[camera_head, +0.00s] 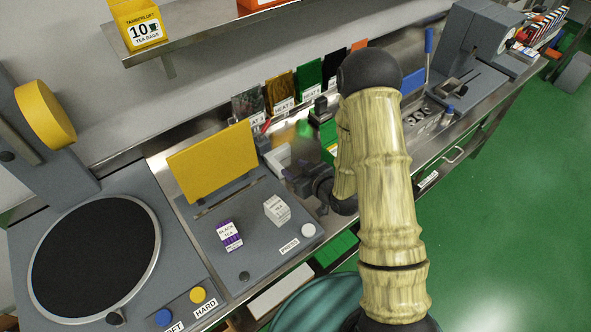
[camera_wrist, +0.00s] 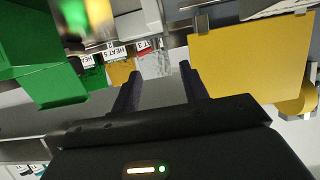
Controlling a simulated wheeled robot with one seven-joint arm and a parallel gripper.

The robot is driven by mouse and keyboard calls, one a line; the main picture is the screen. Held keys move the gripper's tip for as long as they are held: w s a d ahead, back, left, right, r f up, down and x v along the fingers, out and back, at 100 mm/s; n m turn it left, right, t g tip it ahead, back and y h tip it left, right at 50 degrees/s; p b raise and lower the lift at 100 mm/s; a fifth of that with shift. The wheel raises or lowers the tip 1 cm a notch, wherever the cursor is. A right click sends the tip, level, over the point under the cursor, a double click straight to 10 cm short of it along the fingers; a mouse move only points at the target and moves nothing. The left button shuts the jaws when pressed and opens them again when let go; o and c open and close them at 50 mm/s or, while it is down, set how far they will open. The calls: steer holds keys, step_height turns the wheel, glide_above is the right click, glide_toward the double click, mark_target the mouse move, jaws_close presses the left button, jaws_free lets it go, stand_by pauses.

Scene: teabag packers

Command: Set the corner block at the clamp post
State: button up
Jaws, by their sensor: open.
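My gripper (camera_head: 303,172) is over the bench, just right of a yellow plate (camera_head: 212,160). In the wrist view its two dark fingers (camera_wrist: 162,88) stand apart with nothing between them. A pale block-like part (camera_head: 279,158) is beside the gripper in the head view. A pale upright part (camera_wrist: 151,18) shows beyond the fingers in the wrist view. I cannot tell whether either is the corner block or the clamp post. My gripper and arm hide part of the bench there.
The yellow plate (camera_wrist: 250,62) is right of my fingers and a green bin (camera_wrist: 50,75) left. A steel shelf (camera_head: 190,40) overhangs the back. Heat-labelled packets (camera_head: 280,92) line the wall.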

steer(key=shift+r, duration=0.1)
steer(key=s+d+r+m+g+h, duration=0.3)
steer(key=s+d+r+g+h, duration=0.1)
steer(key=d+r+h, duration=0.3)
steer(key=s+d+r+m+g, duration=0.2)
steer(key=s+r, duration=0.1)
steer(key=s, duration=0.4)
steer(key=s+d+r+m+g, duration=0.1)
steer(key=s+d+r+g, duration=0.1)
steer(key=s+r, duration=0.2)
steer(key=s, duration=0.3)
steer(key=shift+d+m+g+h, duration=0.15)
steer(key=shift+m+g+h, duration=0.15)
steer(key=shift+m, duration=0.1)
